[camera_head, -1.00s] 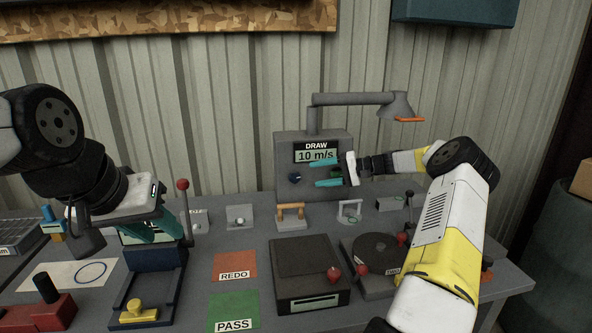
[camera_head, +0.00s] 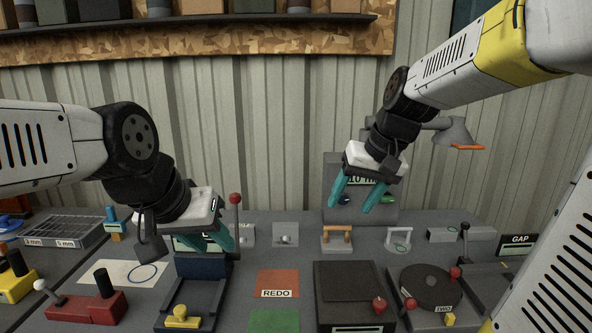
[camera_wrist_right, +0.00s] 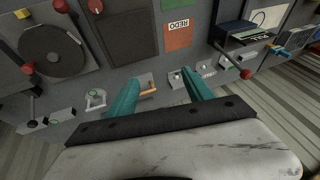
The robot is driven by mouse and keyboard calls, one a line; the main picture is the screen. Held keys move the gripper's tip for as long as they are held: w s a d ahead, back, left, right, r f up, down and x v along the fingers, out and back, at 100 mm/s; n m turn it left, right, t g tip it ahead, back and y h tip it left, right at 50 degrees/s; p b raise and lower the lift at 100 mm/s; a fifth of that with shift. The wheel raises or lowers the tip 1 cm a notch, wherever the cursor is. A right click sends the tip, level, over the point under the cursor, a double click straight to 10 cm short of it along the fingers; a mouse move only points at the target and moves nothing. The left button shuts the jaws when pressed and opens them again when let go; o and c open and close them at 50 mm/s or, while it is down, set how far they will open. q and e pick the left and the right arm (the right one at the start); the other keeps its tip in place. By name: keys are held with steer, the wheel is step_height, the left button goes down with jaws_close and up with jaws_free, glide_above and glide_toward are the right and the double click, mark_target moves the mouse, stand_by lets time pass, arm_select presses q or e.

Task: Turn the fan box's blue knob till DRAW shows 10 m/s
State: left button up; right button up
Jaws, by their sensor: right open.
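The grey fan box (camera_head: 330,168) stands at the back of the bench, partly covered by my right gripper. Its DRAW display (camera_head: 362,181) is mostly hidden; only part of the reading, like "10 m", shows. The blue knob (camera_head: 344,199) shows on the front face, between the fingers in the picture. My right gripper (camera_head: 350,205) is open, pointing down in front of the box and apart from the knob. In the right wrist view its teal fingers (camera_wrist_right: 160,96) are spread with nothing between them. My left gripper (camera_head: 208,240) hangs over a blue-based stand at left; its jaw opening is unclear.
An orange-handled bracket (camera_head: 337,234) and a grey bracket (camera_head: 399,237) stand in front of the fan box. A lamp-like hood (camera_head: 453,134) overhangs to the right. A dark box with a red knob (camera_head: 350,288) and a turntable (camera_head: 426,286) sit nearer.

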steer(key=s+d+f+t+h, duration=0.1)
steer(key=s+d+t, duration=0.1)
steer(key=s, duration=1.1)
steer(key=shift+d+f, duration=0.15)
steer(key=shift+f, duration=0.05)
steer(key=shift+d, duration=0.1)
stand_by(0.7)
